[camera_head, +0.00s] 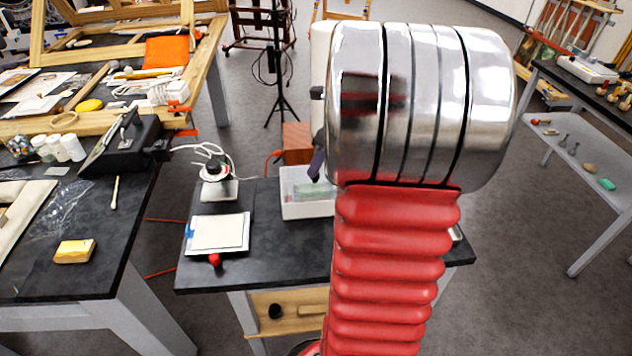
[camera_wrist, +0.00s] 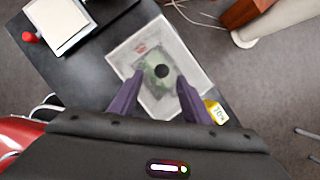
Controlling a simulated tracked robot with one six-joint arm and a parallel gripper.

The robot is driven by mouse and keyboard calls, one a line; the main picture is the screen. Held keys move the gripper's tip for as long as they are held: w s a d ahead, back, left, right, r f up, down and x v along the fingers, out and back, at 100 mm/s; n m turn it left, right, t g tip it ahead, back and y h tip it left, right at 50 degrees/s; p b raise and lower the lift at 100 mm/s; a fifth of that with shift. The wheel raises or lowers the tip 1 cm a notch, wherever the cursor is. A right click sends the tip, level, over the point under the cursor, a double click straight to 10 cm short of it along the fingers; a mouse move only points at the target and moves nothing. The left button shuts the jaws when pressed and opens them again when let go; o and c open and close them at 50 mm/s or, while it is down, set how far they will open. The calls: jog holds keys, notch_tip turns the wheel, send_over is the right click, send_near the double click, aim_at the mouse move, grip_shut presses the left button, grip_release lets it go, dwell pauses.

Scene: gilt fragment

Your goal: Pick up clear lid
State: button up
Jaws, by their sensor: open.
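The clear lid (camera_wrist: 180,52) appears to lie over a white box in the wrist view, with a round black knob (camera_wrist: 162,71) near its middle. A greenish thing shows through it. My gripper (camera_wrist: 159,82) is open and empty above the box, its two purple fingers either side of the knob in the picture. I cannot tell how far above the lid they are. In the head view, the white box (camera_head: 306,208) stands on the dark table, partly hidden by my arm. Only a little of my gripper (camera_head: 317,164) shows there, and the knob is hidden.
A white square panel (camera_head: 218,234) and a red knob-like thing (camera_head: 214,260) lie left of the box. A white device with a cable (camera_head: 217,180) stands behind the panel. A yellow-labelled item (camera_wrist: 216,113) is right of the box. Dark table (camera_head: 270,262) is bare in front.

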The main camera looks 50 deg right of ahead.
jog(key=x, duration=0.5)
jog(key=shift+d, duration=0.2)
jog(key=shift+r, duration=0.1)
jog(key=shift+c, duration=0.3)
grip_shut()
